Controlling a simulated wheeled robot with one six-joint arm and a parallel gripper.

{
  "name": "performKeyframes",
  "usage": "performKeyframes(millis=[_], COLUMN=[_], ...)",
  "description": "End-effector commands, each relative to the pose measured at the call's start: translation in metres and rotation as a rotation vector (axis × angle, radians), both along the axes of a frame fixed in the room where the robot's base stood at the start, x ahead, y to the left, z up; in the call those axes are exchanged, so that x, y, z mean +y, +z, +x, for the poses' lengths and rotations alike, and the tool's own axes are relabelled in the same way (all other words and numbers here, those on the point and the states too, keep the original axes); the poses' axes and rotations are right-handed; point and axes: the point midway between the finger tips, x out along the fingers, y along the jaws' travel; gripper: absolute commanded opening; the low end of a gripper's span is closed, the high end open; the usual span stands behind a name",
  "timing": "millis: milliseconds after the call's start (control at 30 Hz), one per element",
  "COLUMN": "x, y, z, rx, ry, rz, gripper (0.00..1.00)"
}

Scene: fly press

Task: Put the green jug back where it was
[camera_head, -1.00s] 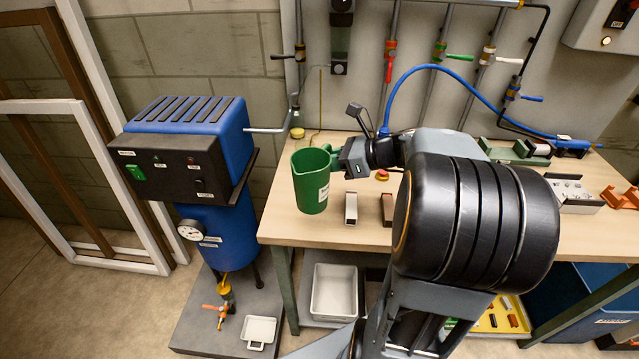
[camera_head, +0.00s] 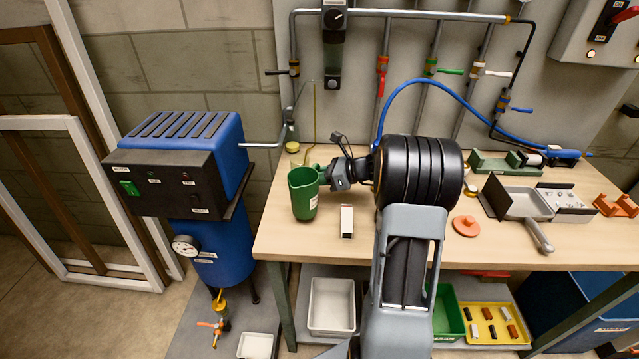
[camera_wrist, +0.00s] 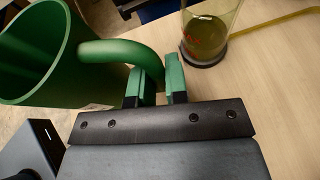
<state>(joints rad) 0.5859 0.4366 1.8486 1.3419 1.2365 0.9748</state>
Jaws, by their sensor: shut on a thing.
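The green jug (camera_head: 303,196) is upright over the left end of the workbench, with a white label on its side. My gripper (camera_head: 326,178) is shut on its handle from the right. In the wrist view the jug (camera_wrist: 40,55) is at the upper left, and my gripper (camera_wrist: 157,88) has its green fingers on either side of the curved handle. The jug looks empty inside as far as I see. I cannot tell whether its base touches the bench.
A clear container with yellowish liquid (camera_wrist: 207,35) stands close right of the jug in the wrist view. A white-and-dark block (camera_head: 347,221) lies on the workbench (camera_head: 272,240). A blue machine (camera_head: 215,235) stands left. A grey pan (camera_head: 530,206) lies right.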

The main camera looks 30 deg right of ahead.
Motion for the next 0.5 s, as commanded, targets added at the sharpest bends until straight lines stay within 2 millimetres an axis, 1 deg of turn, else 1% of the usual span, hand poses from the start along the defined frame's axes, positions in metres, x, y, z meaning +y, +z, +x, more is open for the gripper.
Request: performKeyframes(millis=[33,100,167,500], x=[0.0,0.0,0.0,0.0], y=[-0.008,-0.016,-0.022,-0.024], z=[0.0,0.0,0.0,0.0], rx=[0.003,0.003,0.002,0.0], ry=[-0.001,-0.001,-0.001,-0.001], rz=[0.003,0.003,0.002,0.0], gripper=[0.0,0.0,0.0,0.0])
